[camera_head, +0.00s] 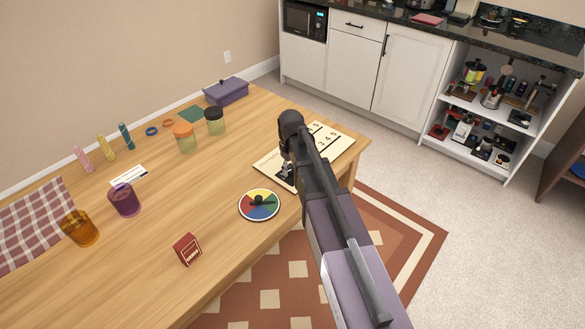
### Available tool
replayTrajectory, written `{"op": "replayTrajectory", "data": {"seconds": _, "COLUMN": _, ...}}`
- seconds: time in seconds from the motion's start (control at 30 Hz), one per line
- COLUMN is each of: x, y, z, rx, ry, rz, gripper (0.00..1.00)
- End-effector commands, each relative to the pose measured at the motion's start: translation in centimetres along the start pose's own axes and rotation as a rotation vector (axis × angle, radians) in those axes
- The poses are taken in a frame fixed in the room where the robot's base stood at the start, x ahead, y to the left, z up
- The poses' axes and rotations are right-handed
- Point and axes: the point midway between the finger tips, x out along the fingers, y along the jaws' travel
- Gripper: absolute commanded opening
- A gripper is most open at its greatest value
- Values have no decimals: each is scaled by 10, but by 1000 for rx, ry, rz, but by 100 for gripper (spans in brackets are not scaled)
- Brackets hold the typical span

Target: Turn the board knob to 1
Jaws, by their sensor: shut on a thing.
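A cream board (340,147) with printed numbers and some lettering lies flat near the right edge of the wooden table. My arm reaches over it from the lower right and covers its middle. My gripper (287,171) points down at the left part of the board and is shut on the board knob. The knob itself is hidden by the fingers, so its pointer and setting cannot be read.
A coloured spinner disc (259,205) lies just left of my arm, and a small red card stand (187,249) is nearer the front. Jars (184,138), a purple cup (124,201) and an amber cup (79,228) stand farther left. The table's right edge is close to the board.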

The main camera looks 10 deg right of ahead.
Motion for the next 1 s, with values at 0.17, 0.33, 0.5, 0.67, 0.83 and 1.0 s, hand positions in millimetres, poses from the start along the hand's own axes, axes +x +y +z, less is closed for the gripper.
{"op": "replayTrajectory", "data": {"seconds": 0.17, "x": 0, "y": -1, "z": 4, "rx": -10, "ry": -7, "rz": -2, "gripper": 0}}
{"op": "replayTrajectory", "data": {"seconds": 0.33, "x": 0, "y": -1, "z": 4, "rx": -9, "ry": -7, "rz": -1, "gripper": 0}}
{"op": "replayTrajectory", "data": {"seconds": 0.5, "x": 0, "y": 0, "z": 4, "rx": -8, "ry": -7, "rz": 0, "gripper": 74}}
{"op": "replayTrajectory", "data": {"seconds": 0.67, "x": 0, "y": 0, "z": 2, "rx": -8, "ry": -5, "rz": 0, "gripper": 82}}
{"op": "replayTrajectory", "data": {"seconds": 0.83, "x": 0, "y": 1, "z": 2, "rx": -8, "ry": -3, "rz": 1, "gripper": 82}}
{"op": "replayTrajectory", "data": {"seconds": 1.0, "x": 0, "y": 1, "z": 1, "rx": -7, "ry": -2, "rz": 1, "gripper": 82}}
